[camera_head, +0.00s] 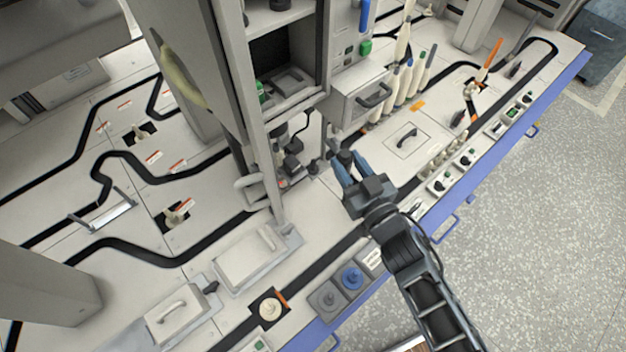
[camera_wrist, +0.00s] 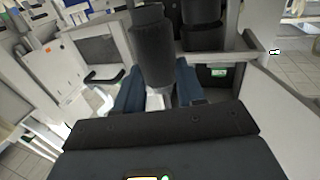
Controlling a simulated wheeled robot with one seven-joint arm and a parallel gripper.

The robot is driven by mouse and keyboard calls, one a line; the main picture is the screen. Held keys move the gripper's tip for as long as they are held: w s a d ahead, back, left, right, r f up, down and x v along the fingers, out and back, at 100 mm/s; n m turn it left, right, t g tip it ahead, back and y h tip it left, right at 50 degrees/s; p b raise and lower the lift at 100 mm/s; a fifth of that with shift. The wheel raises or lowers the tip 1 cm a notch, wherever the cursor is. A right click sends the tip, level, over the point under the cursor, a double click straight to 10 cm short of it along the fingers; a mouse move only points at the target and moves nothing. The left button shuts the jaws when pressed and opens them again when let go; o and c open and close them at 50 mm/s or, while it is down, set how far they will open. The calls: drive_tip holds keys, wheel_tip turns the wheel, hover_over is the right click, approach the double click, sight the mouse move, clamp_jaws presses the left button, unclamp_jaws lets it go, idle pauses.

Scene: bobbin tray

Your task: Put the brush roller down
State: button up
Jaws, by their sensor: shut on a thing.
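My gripper (camera_head: 350,170) is over the worktop, in front of the open cabinet, with its blue fingers pointing toward the cabinet. It is shut on the brush roller (camera_head: 346,157), a dark cylinder between and beyond the fingertips. In the wrist view, the brush roller (camera_wrist: 150,50) stands out past the blue fingers (camera_wrist: 155,90), and a pale shaft end shows between them. I cannot tell whether the roller touches anything.
A second dark cylinder (camera_wrist: 202,25) is just right of the roller in the wrist view. The open cabinet (camera_head: 285,55) and its door post stand close to my gripper. A drawer with a dark handle (camera_head: 373,95), pale bottle-like bobbins (camera_head: 404,75) and a hatch (camera_head: 405,140) lie nearby.

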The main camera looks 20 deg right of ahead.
wheel_tip(320, 180, down, 10)
drive_tip(key=s+d+f+b, duration=0.1)
drive_tip(key=s+b, duration=0.1)
drive_tip(key=b, duration=0.6)
drive_tip(key=w+f+b, duration=0.1)
drive_tip(key=w+b, duration=0.2)
drive_tip(key=w, duration=0.6)
drive_tip(key=w+a+f+b, duration=0.1)
drive_tip(key=w+b, duration=0.3)
drive_tip(key=w, duration=0.5)
drive_tip(key=shift+a+f+y, duration=0.3)
drive_tip(key=shift+f, duration=0.25)
drive_tip(key=o, duration=0.8)
drive_tip(key=shift+o, duration=0.2)
drive_tip(key=shift+s, duration=0.1)
drive_tip(key=s+d+p, duration=0.1)
drive_tip(key=s+p, duration=0.1)
drive_tip(key=s, duration=1)
